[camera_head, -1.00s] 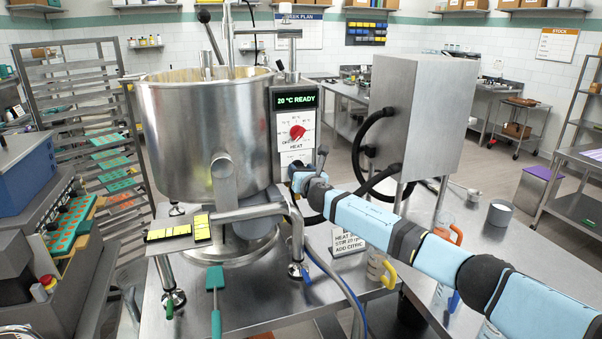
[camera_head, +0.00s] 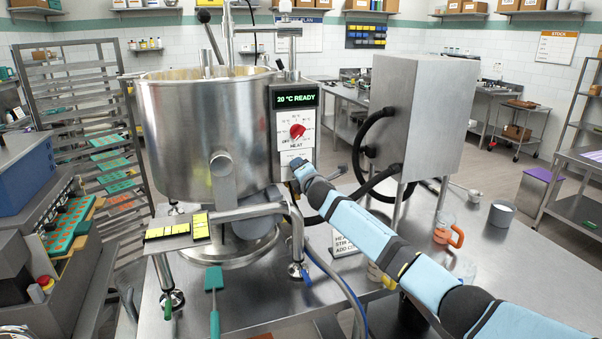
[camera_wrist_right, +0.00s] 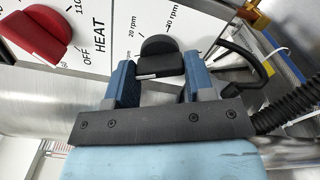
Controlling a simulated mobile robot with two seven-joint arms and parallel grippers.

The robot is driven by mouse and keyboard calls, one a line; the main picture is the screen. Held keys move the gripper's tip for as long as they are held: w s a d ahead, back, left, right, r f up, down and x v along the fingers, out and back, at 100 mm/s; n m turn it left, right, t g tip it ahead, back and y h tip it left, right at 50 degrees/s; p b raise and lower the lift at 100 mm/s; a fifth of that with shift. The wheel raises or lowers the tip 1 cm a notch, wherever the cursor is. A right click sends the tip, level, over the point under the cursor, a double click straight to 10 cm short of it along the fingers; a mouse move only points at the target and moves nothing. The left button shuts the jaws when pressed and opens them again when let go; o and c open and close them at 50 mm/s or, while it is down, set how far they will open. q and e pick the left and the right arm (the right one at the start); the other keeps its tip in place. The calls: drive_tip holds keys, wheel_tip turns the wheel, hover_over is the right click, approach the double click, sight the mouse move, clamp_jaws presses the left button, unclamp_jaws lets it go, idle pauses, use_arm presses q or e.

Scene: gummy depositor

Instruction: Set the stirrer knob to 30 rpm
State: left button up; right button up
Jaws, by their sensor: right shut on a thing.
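The black stirrer knob (camera_wrist_right: 157,47) sits on the white control panel in the right wrist view, with "20 rpm" and "30 rpm" printed near it. A white mark shows on its near edge; which figure it points to I cannot tell. My right gripper (camera_wrist_right: 162,82) has its two blue fingers on either side of the knob and is shut on it. In the head view my right gripper (camera_head: 297,166) is at the lower part of the panel and hides the knob. My left gripper is not in view.
The red heat knob (camera_head: 297,131) is just above, near "OFF"; it also shows in the wrist view (camera_wrist_right: 40,30). The display (camera_head: 297,99) reads "20 °C READY". The steel kettle (camera_head: 205,130) stands left; a steel cabinet (camera_head: 425,110) with black hoses stands right.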

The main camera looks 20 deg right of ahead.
drive_tip(key=m+b, duration=0.1)
drive_tip(key=m, duration=1.9)
idle(0.4)
drive_tip(key=o, duration=0.9)
drive_tip(key=s, duration=0.4)
drive_tip(key=s+b, duration=0.1)
drive_tip(key=s, duration=0.8)
drive_tip(key=shift+s+d+b, duration=0.25)
drive_tip(key=shift+s+b, duration=0.1)
drive_tip(key=shift+s, duration=0.05)
